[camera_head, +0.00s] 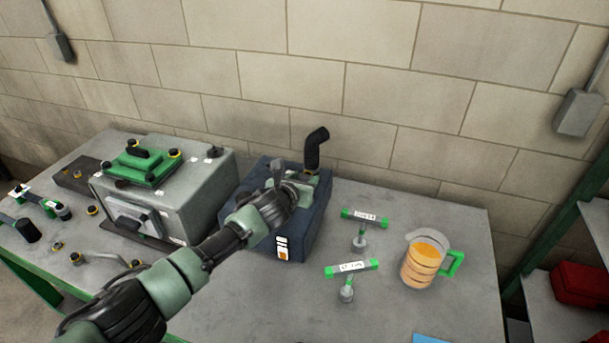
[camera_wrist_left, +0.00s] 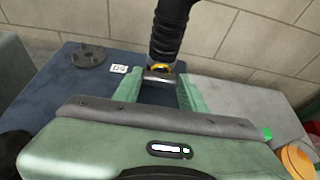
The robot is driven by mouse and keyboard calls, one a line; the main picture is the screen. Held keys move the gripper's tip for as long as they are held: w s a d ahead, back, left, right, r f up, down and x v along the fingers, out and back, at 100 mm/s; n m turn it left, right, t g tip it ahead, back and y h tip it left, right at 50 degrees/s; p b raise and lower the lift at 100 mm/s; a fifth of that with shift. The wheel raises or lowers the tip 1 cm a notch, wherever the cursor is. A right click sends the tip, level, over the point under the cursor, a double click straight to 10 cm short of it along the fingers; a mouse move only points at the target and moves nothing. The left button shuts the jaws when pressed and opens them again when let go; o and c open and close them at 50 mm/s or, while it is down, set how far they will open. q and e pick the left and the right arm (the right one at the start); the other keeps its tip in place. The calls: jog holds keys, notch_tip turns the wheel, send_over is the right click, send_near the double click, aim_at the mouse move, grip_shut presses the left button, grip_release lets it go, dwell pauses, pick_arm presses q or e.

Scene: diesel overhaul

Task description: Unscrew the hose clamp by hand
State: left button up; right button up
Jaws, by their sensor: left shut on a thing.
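The black ribbed hose (camera_head: 316,149) stands up from the dark blue block (camera_head: 309,226) and bends over at its top. In the left wrist view, the hose (camera_wrist_left: 168,30) ends in a yellow ring with a small grey metal piece, the hose clamp (camera_wrist_left: 158,75), at its base. My left gripper (camera_head: 308,180) reaches over the block from the left. In the left wrist view, its green fingers stand on both sides of the clamp, and the gripper (camera_wrist_left: 159,86) is shut on it. The clamp is hidden in the head view. My right gripper is out of view.
A grey engine block (camera_head: 200,190) with a green cover (camera_head: 145,165) stands left of the blue block. Two green-ended T-handle tools (camera_head: 360,240) (camera_head: 347,290) and a jug of orange liquid (camera_head: 425,260) stand to the right. The wall is close behind.

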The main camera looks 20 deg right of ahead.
pick_arm(q)
jog(key=shift+w+a+n+h, duration=0.1)
jog(key=shift+a+n+h, duration=0.05)
jog(key=shift+n+h, duration=0.45)
jog(key=shift+g, duration=0.3)
jog(key=o, duration=1.4)
jog(key=shift+b+v, duration=0.55)
jog(key=shift+v, duration=3.4)
